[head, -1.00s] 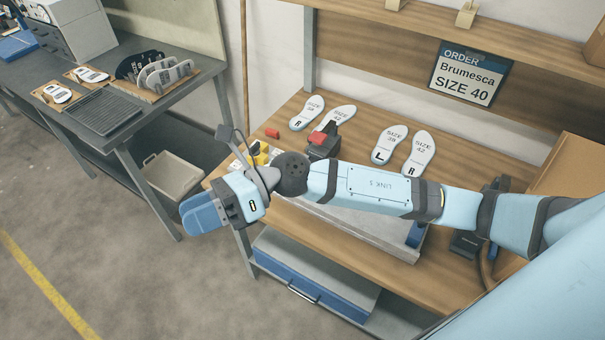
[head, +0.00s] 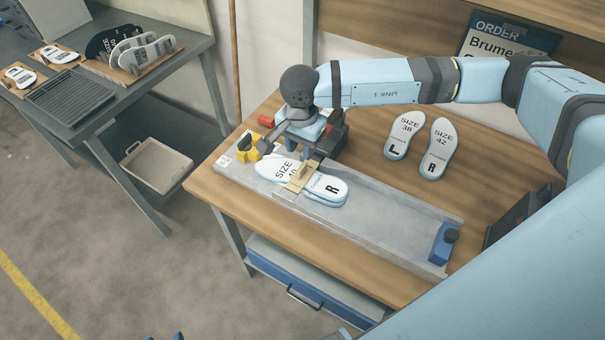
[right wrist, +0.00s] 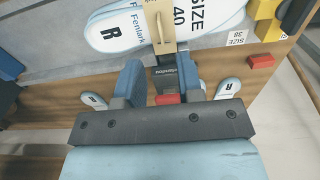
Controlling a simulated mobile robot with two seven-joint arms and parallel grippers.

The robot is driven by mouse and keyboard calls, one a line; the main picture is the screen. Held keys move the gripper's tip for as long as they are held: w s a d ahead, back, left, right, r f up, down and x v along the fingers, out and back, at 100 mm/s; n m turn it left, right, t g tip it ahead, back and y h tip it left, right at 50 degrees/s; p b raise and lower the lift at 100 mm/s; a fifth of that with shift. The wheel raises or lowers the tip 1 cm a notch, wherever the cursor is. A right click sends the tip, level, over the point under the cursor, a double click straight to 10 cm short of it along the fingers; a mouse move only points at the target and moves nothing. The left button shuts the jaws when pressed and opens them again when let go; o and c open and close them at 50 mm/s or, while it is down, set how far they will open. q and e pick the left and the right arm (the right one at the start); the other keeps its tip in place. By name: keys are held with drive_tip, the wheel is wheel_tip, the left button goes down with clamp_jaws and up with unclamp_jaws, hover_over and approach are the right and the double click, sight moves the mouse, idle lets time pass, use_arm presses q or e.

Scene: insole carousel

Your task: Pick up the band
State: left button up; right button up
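A tan band (head: 302,177) lies across the middle of a stacked pair of white size 40 insoles (head: 329,189) on a grey board. It also shows at the top of the right wrist view (right wrist: 159,22), with a small upright tab; I cannot tell if it goes all the way round underneath. My right gripper (head: 303,148) is just behind the insoles, over a black device. In the right wrist view its blue fingers (right wrist: 161,80) are apart with nothing gripped, short of the band. Small blue tips at the bottom edge may be my left gripper (head: 165,337).
The grey board (head: 390,230) has a blue block (head: 442,243) at its right end and a yellow block (head: 248,147) at its left. The black device (head: 334,132) stands close to my right gripper.

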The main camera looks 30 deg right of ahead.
sight(303, 168)
wheel_tip(303, 168, down, 4)
drive_tip(key=shift+r, duration=0.1)
drive_tip(key=f, duration=0.1)
drive_tip(key=f+p, duration=0.1)
drive_tip(key=f, duration=0.1)
drive_tip(key=f+p, duration=0.1)
drive_tip(key=shift+w+d+f, duration=0.15)
drive_tip(key=shift+d+f, duration=0.05)
drive_tip(key=shift+d, duration=0.15)
drive_tip(key=shift+f, duration=0.4)
use_arm(q)
drive_tip(key=shift+w+r, duration=0.15)
drive_tip(key=shift+r, duration=0.45)
drive_tip(key=shift+w+r, duration=0.15)
drive_tip(key=shift+r, duration=0.45)
use_arm(e)
drive_tip(key=shift+c, duration=0.5)
clamp_jaws()
